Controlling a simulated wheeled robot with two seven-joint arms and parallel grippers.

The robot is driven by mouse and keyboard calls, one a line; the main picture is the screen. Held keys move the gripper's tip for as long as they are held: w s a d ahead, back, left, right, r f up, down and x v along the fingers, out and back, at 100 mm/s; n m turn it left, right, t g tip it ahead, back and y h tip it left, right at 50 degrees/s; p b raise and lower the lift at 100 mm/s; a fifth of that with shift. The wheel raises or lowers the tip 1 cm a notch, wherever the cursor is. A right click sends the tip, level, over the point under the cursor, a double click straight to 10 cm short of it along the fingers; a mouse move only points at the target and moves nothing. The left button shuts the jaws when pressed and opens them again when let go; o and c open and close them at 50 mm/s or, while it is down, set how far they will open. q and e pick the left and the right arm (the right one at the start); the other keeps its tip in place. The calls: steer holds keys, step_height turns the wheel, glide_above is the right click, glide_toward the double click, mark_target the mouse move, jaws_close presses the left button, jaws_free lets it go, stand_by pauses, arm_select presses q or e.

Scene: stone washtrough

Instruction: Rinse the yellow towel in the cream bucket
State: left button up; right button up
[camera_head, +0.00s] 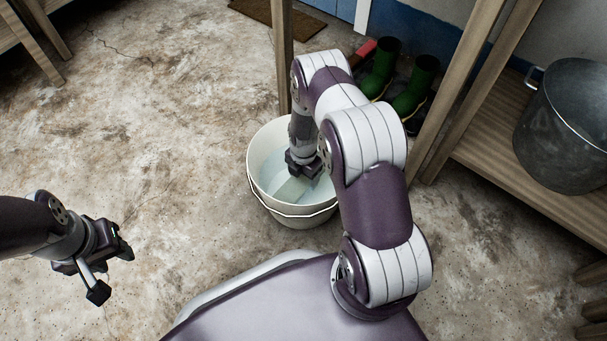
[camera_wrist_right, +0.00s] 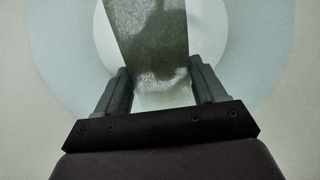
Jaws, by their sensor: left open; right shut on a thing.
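The cream bucket (camera_head: 262,199) stands upright on the floor in the middle of the head view, with pale bluish water in it. My right gripper (camera_head: 301,172) reaches down inside the bucket. In the right wrist view it is shut on the towel (camera_wrist_right: 155,45), which passes between the two fingers. The towel looks dull grey-green here rather than clear yellow. In the head view a pale part of it (camera_head: 290,190) shows at the water; the rest is hidden by the gripper and water. My left gripper (camera_head: 112,270) is open and empty above the floor, well left of the bucket.
A wooden post (camera_head: 284,55) rises just behind the bucket. Green boots (camera_head: 416,85) stand behind my right arm. A metal tub (camera_head: 568,130) sits on a wooden shelf (camera_head: 492,150) at the right. A brown mat (camera_head: 277,16) lies at the back. The floor left of the bucket is clear.

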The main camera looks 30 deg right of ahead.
steer(key=shift+f+b, duration=0.7)
steer(key=shift+f, duration=0.35)
steer(key=shift+r, duration=0.2)
step_height(320, 180, up, 2)
steer(key=shift+p, duration=1.15)
steer(key=shift+f, duration=0.1)
steer(key=shift+f, duration=0.15)
steer(key=shift+f+b, duration=0.8)
steer(key=shift+f, duration=0.15)
